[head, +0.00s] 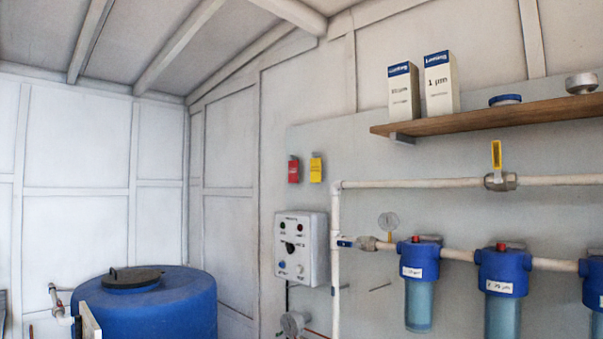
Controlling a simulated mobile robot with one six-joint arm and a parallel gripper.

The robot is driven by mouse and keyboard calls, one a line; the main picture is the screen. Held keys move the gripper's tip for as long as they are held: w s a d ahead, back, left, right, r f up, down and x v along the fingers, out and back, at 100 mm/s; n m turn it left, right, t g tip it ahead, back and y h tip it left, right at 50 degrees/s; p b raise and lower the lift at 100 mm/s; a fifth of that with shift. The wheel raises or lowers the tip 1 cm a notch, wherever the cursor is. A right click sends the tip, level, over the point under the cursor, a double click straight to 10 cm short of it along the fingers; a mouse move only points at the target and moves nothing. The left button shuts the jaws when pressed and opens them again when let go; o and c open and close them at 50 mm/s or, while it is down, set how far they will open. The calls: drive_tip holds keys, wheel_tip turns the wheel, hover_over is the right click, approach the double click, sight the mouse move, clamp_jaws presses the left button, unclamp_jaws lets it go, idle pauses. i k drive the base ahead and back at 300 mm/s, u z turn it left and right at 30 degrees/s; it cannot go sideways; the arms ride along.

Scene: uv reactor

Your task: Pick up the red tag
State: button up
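The red tag (294,170) hangs on the grey wall board, left of a yellow tag (316,169) and above a white control box (301,248). It looks upright and flat against the board, with a small dark piece at its top. Nothing covers it. My gripper is not in the head view.
White pipes (420,184) run along the board beside the tags, with a yellow-handled valve (499,180). Blue filter housings (418,290) hang below. A wooden shelf (500,118) holding boxes juts out at upper right. A blue tank (150,305) stands at lower left.

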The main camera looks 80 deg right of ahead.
sight(293, 165)
drive_tip(key=u, duration=1.6)
drive_tip(key=k, duration=0.1)
drive_tip(key=z, duration=2.8)
drive_tip(key=i, duration=1)
drive_tip(key=z, duration=0.15)
drive_tip(key=k, duration=0.55)
drive_tip(key=u, duration=0.05)
